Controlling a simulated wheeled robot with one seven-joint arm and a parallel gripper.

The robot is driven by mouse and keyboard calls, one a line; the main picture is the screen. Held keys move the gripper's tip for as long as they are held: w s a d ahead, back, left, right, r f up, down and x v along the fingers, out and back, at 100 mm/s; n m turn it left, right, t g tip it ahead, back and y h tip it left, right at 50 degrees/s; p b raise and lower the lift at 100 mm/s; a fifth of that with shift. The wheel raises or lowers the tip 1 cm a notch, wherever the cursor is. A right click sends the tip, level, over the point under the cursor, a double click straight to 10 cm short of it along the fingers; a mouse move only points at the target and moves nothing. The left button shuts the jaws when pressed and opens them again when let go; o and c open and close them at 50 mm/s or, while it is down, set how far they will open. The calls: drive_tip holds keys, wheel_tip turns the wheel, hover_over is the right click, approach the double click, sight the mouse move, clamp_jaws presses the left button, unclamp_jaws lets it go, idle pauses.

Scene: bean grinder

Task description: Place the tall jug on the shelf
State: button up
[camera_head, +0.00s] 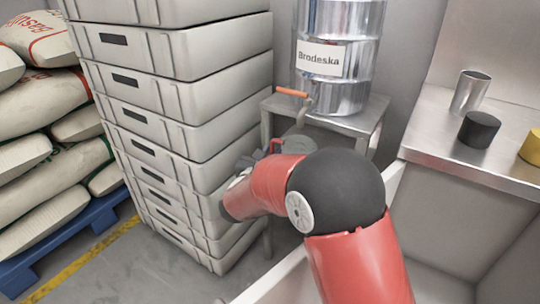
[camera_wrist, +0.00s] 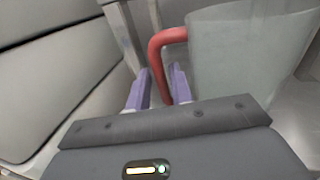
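The tall jug (camera_wrist: 245,60) is a pale grey-green vessel with a red handle, large at the right of the wrist view. In the head view, part of the jug (camera_head: 318,140) shows under the drum's tap, partly hidden behind my arm. My gripper (camera_wrist: 160,80) has its two purple fingers apart, one on each side of the handle's upright part, with a gap visible. In the head view my gripper (camera_head: 252,160) is beside the jug and mostly hidden by my arm. A steel shelf surface (camera_head: 425,125) is at the right.
A steel drum (camera_head: 340,50) with an orange-handled tap (camera_head: 293,92) stands on a metal stand (camera_head: 365,120) above the jug. Stacked grey crates (camera_head: 185,95) are close on the left. The shelf holds a metal cup (camera_head: 470,92), a black cylinder (camera_head: 479,130) and a yellow object (camera_head: 531,147).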

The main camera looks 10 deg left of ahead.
drive_tip(key=shift+o, duration=0.8)
drive_tip(key=shift+r, duration=0.1)
drive_tip(key=shift+r, duration=0.2)
drive_tip(key=s+a+b, duration=0.1)
drive_tip(key=s, duration=1.1)
drive_tip(key=shift+a+f, duration=0.15)
drive_tip(key=shift+a, duration=0.2)
